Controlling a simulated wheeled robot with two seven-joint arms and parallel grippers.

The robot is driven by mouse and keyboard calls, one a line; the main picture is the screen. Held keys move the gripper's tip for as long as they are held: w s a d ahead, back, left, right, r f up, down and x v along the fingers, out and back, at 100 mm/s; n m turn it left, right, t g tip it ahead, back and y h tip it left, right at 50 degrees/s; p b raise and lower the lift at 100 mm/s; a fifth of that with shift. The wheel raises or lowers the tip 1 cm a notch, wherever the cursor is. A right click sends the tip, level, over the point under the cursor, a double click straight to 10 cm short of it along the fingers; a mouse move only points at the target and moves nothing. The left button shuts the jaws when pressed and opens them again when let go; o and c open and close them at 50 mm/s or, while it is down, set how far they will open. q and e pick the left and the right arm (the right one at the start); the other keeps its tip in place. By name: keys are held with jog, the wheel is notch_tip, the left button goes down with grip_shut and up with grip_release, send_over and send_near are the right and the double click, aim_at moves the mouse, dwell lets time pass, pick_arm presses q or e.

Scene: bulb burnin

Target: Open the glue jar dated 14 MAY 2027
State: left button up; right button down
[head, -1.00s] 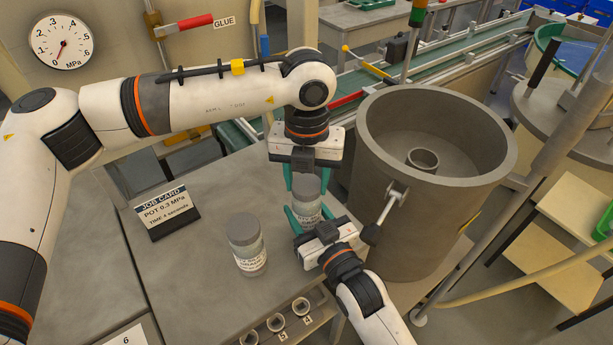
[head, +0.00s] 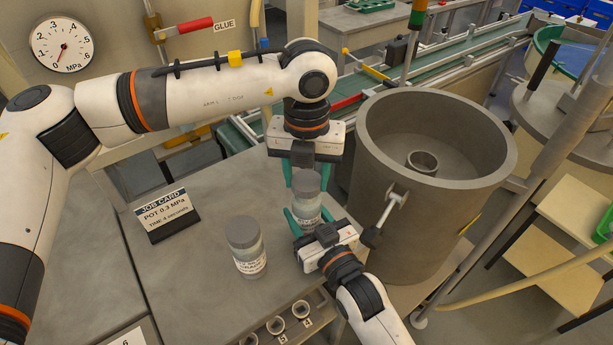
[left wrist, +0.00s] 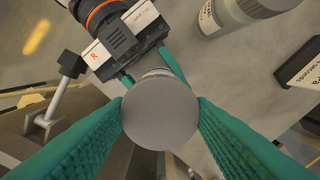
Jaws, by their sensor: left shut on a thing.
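Two grey-lidded glue jars stand at the table's right part. One jar (head: 307,212) is between both my grippers; the other jar (head: 246,254) stands alone to its left, upright. My left gripper (head: 306,178), coming from above, is shut on the lid (left wrist: 160,115) of the first jar, one green finger on each side. My right gripper (head: 307,220) is lower, its green fingers shut around that jar's body. In the left wrist view a pale rim shows just past the lid; I cannot tell whether the lid is clear of the jar. The label dates are too small to read.
A large grey pot (head: 435,150) stands close on the right. A job card (head: 162,212) stands at the left, and a rack with small cups (head: 276,325) is at the front edge. The tabletop between card and jars is clear.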

aim_at(306, 180)
pick_arm(q)
jog(key=shift+r, duration=0.3)
jog(key=shift+r, duration=2)
pick_arm(e)
jog(key=c, duration=0.6)
grip_release()
jog(key=shift+o, duration=0.2)
jog(key=shift+s, duration=0.1)
